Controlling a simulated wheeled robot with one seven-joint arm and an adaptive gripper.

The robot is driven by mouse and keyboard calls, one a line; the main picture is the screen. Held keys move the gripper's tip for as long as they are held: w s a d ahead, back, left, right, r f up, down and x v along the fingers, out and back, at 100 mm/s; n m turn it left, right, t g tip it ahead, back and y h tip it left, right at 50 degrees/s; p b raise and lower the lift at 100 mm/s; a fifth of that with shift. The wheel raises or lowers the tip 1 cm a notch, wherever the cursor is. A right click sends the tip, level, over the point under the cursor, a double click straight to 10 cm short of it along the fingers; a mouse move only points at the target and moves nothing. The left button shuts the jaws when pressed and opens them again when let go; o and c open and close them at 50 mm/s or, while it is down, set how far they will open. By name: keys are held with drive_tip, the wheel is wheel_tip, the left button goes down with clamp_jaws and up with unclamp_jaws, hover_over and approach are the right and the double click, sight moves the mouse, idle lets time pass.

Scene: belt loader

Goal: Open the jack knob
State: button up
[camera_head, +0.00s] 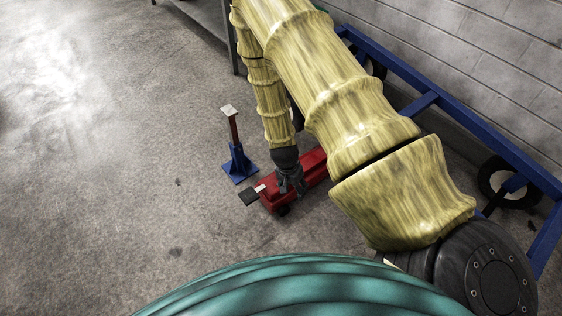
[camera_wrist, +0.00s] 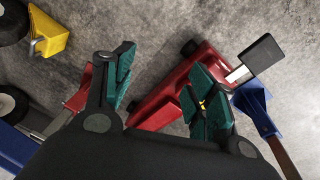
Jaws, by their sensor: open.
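A red floor jack (camera_head: 314,166) lies on the concrete floor, with a black pad (camera_head: 248,197) at its near end. The jack (camera_wrist: 196,72) also shows in the wrist view, running diagonally behind my fingers. My gripper (camera_head: 291,186) hangs over the jack in the head view. In the wrist view my gripper (camera_wrist: 163,88) is open, its two teal fingers apart on either side of part of the red body. A small yellow spot (camera_wrist: 203,104) shows at the right finger; I cannot tell whether it is the knob. No knob is clearly visible, and my gripper hides part of the jack.
A blue jack stand (camera_head: 238,162) stands just left of the jack. A blue frame (camera_head: 425,103) with wheels runs along the block wall at the right. A yellow block (camera_wrist: 48,35) lies upper left in the wrist view. The floor at left is clear.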

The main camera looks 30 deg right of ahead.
drive_tip(key=w+d+f+m+b, duration=0.1)
drive_tip(key=w+d+m+b, duration=0.1)
drive_tip(key=w+m+b, duration=0.1)
drive_tip(key=w+d+f+m+y+b, duration=0.1)
drive_tip(key=w+d+f+m+b, duration=0.1)
drive_tip(key=w+b, duration=0.4)
drive_tip(key=w+d+f+m+b, duration=0.2)
drive_tip(key=w+m+b, duration=0.1)
drive_tip(key=w, duration=0.5)
drive_tip(key=shift+d+f+m+t+y+b, duration=0.2)
drive_tip(key=shift+m+t+y+b, duration=0.15)
drive_tip(key=shift+b, duration=0.45)
wheel_tip(320, 180, down, 11)
drive_tip(key=b, duration=0.4)
drive_tip(key=shift+w+r+b, duration=0.15)
drive_tip(key=shift+b, duration=0.2)
drive_tip(key=c, duration=1)
